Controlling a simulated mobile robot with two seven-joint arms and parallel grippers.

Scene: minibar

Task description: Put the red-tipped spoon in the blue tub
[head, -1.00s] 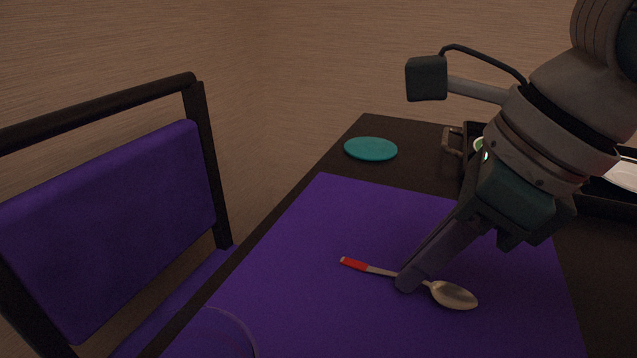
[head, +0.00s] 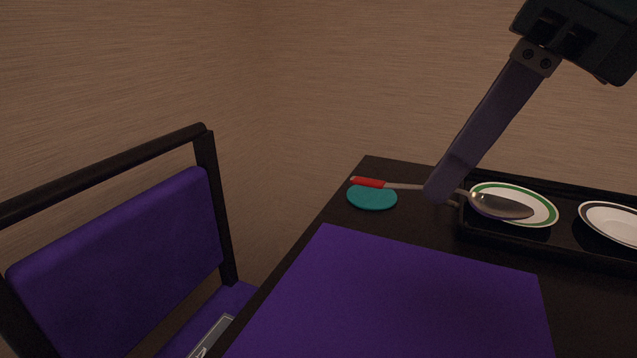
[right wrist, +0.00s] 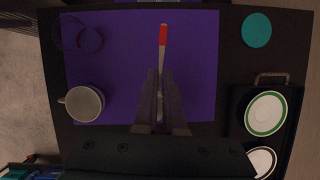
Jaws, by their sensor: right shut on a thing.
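The red-tipped spoon (head: 403,186) is held up above the table, its red tip to the left and its bowl to the right. In the head view it overlaps the teal disc and a plate behind it. My right gripper (head: 440,190) is shut on the spoon's handle. In the right wrist view the gripper (right wrist: 160,125) grips the spoon, with the red tip (right wrist: 163,35) pointing up the picture. I cannot make out the blue tub for certain; a partly cut-off bluish thing (right wrist: 20,172) shows at the bottom left of the wrist view. My left gripper is not in view.
A purple mat (head: 390,300) lies on the dark table. A teal disc (head: 372,198) lies beyond it. A black tray (head: 480,230) with plates is at the right. A mug (right wrist: 83,102) stands on the mat's left part in the wrist view. A purple chair (head: 120,240) stands left.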

